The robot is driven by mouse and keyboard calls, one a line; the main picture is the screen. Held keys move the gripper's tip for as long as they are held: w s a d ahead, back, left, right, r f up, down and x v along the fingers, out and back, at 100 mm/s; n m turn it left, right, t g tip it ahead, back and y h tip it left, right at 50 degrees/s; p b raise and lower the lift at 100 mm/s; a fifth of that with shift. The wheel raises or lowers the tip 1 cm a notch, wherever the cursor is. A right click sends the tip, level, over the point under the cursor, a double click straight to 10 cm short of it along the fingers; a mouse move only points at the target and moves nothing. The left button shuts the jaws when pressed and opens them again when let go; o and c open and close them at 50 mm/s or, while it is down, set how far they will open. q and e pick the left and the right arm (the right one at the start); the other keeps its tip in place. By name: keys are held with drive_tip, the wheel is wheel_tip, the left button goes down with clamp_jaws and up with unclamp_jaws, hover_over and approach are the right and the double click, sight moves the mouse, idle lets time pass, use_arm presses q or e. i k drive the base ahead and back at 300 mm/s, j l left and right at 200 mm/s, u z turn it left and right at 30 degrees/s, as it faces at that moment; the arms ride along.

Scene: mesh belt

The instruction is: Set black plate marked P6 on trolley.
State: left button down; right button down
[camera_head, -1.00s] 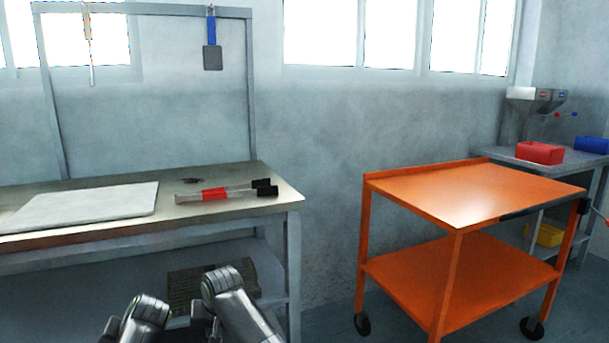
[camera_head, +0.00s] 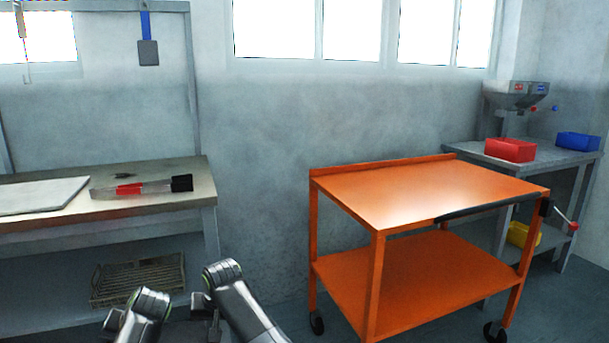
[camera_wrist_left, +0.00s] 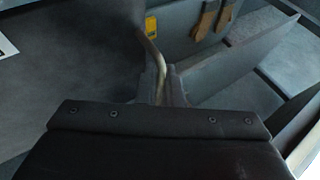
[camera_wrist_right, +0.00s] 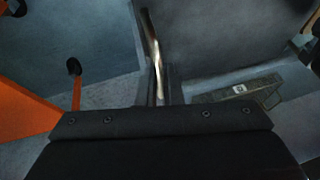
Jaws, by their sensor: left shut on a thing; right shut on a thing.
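The orange trolley (camera_head: 425,195) stands right of centre in the head view, its top bare and its lower shelf empty. My left gripper (camera_wrist_left: 163,88) is shut on a curved metal handle at the edge of a dark flat panel (camera_wrist_left: 70,75), apparently the black plate. A white label (camera_wrist_left: 5,47) is cut off at the picture edge, its marking unreadable. My right gripper (camera_wrist_right: 158,92) is shut on a similar handle beside a dark surface in the right wrist view (camera_wrist_right: 225,40). The plate is out of the head view, where only my arm links show.
A workbench (camera_head: 150,195) at left holds a pale board (camera_head: 40,195) and red-and-black tools (camera_head: 140,188). A slatted crate (camera_head: 137,280) sits below. A side table behind the trolley bears a red bin (camera_head: 510,150) and a blue bin (camera_head: 577,141). Floor shows between bench and trolley.

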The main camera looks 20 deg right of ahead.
sight(376, 192)
drive_tip(key=k+l, duration=0.1)
drive_tip(key=l, duration=0.75)
drive_tip(key=k+l, duration=0.15)
drive_tip(key=l, duration=0.3)
drive_tip(key=k+l+u, duration=0.1)
drive_tip(key=l, duration=0.35)
drive_tip(key=k+l, duration=0.1)
drive_tip(key=l, duration=0.3)
drive_tip(key=k+l, duration=0.1)
drive_tip(key=l, duration=0.35)
